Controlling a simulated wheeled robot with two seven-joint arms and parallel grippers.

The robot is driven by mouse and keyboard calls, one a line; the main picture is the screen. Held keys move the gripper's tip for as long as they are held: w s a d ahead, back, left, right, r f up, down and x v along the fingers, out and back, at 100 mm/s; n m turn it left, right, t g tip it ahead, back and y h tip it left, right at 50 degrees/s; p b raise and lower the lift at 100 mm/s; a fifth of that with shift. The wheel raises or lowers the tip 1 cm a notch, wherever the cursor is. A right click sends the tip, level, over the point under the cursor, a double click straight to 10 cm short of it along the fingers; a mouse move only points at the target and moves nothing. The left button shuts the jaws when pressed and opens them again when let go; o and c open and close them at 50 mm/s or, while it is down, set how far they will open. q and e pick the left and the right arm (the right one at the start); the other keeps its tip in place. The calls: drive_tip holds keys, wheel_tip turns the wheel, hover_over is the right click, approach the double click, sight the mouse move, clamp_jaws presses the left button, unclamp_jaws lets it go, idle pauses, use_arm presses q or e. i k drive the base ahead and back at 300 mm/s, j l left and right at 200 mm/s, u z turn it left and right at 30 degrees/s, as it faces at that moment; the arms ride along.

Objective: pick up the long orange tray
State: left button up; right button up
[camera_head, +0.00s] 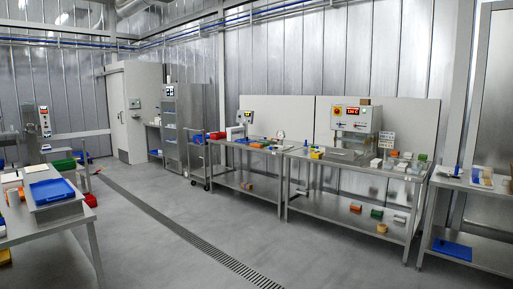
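No long orange tray can be made out for sure at this distance. A small flat orange item (257,146) lies on the steel bench (228,143) by the back wall; it is too small to tell whether it is a tray. A small orange box (355,208) sits on the lower shelf of the bench to the right. Neither of my grippers is in view.
A steel table (75,219) at the left holds a blue tray (52,191) in a metal pan. A steel bench (400,172) with a machine (352,120) stands at the right. A drain grate (185,232) crosses the open grey floor (185,195).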

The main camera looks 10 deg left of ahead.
sight(256, 144)
drive_tip(key=i+u, duration=0.3)
drive_tip(key=i, duration=2.05)
drive_tip(key=i+j, duration=0.1)
drive_tip(key=i, duration=2.4)
